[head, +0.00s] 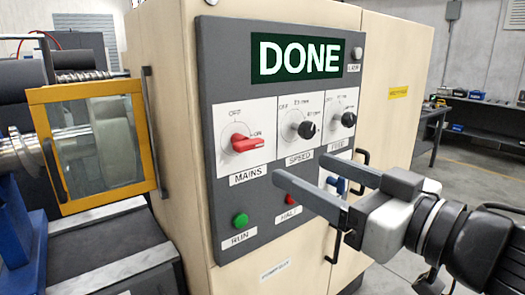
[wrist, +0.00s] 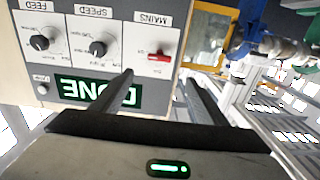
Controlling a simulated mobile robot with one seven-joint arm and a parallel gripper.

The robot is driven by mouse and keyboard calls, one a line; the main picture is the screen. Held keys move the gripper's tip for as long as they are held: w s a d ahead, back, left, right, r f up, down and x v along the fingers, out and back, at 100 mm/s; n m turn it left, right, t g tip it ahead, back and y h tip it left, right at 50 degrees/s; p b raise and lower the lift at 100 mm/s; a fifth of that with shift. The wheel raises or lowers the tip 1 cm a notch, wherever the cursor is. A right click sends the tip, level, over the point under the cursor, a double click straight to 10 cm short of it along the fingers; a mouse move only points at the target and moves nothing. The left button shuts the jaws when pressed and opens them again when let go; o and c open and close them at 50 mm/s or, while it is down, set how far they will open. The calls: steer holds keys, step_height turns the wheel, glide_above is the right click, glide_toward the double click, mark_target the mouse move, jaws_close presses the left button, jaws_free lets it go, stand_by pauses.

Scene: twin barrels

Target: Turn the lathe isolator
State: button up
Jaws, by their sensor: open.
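The isolator appears to be the red rotary switch (head: 245,143) labelled MAINS, at the left of the grey control panel (head: 218,90). Its handle lies about level, with its end to the right near the ON mark; OFF is printed above. In the wrist view the panel is upside down and the red switch (wrist: 159,58) shows near the top middle. The display (head: 297,57) reads DONE. My gripper (head: 300,168) is open and empty, right of and below the red switch in the head view, apart from it. In the wrist view, its fingers (wrist: 158,78) point toward the panel.
Black SPEED (head: 305,129) and FEED (head: 348,119) knobs sit right of the red switch. A yellow-framed lathe guard (head: 152,140) stands left.

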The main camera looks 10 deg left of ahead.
mark_target(253, 145)
steer(key=x, duration=1.6)
steer(key=shift+w+a+b, duration=0.25)
steer(key=shift+b, duration=0.1)
steer(key=c, duration=1.1)
